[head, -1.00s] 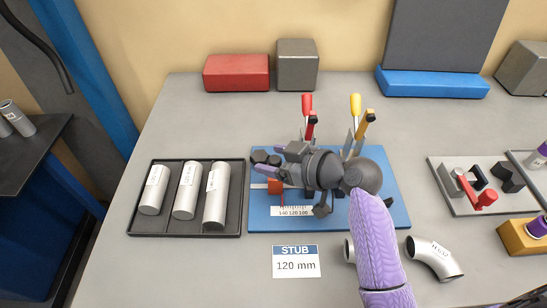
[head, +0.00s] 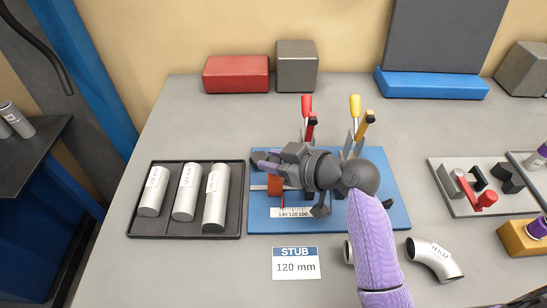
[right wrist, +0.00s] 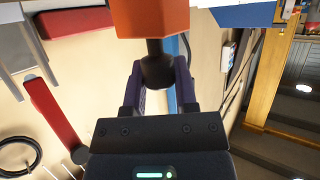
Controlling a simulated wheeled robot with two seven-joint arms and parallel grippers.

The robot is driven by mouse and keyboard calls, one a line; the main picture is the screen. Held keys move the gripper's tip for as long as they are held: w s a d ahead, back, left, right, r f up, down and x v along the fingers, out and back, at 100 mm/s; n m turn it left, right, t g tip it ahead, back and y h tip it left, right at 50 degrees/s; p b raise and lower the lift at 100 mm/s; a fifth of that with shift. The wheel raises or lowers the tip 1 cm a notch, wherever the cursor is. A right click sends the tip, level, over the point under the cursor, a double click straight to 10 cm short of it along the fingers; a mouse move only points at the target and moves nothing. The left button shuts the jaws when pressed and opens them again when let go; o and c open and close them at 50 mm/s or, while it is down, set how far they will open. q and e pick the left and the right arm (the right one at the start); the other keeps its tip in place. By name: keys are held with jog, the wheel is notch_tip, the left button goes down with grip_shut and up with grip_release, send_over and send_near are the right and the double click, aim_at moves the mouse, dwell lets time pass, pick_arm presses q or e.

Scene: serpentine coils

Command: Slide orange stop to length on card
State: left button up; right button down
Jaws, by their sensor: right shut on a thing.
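The orange stop (head: 275,185) sits on the blue fixture board (head: 390,215), partly hidden under my right gripper. Its thin red pointer is near the 140 end of the white scale (head: 293,212), which reads 140, 120, 100. My right gripper (head: 262,161) is shut on the stop's dark knob. In the right wrist view the knob (right wrist: 158,66) is between the purple fingers, with the orange block (right wrist: 150,16) beyond it. The card (head: 296,263) reads STUB 120 mm and lies in front of the board. My left gripper is not in view.
A black tray (head: 238,222) with three silver tubes is left of the board. Red and yellow handled clamps (head: 307,106) stand at its back, close to my gripper. Silver elbow pipes (head: 434,258) lie at front right. A grey plate (head: 465,205) with a red-handled clamp is farther right.

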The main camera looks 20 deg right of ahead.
dwell(0.9)
jog(key=shift+s+d, duration=0.15)
jog(key=shift+d, duration=0.4)
jog(key=shift+s+d, duration=0.15)
jog(key=shift+d, duration=0.35)
jog(key=shift+c, duration=1.9)
grip_release()
jog(key=shift+a, duration=0.1)
jog(key=p+v, duration=0.1)
jog(key=v, duration=0.9)
jog(key=shift+f, duration=0.1)
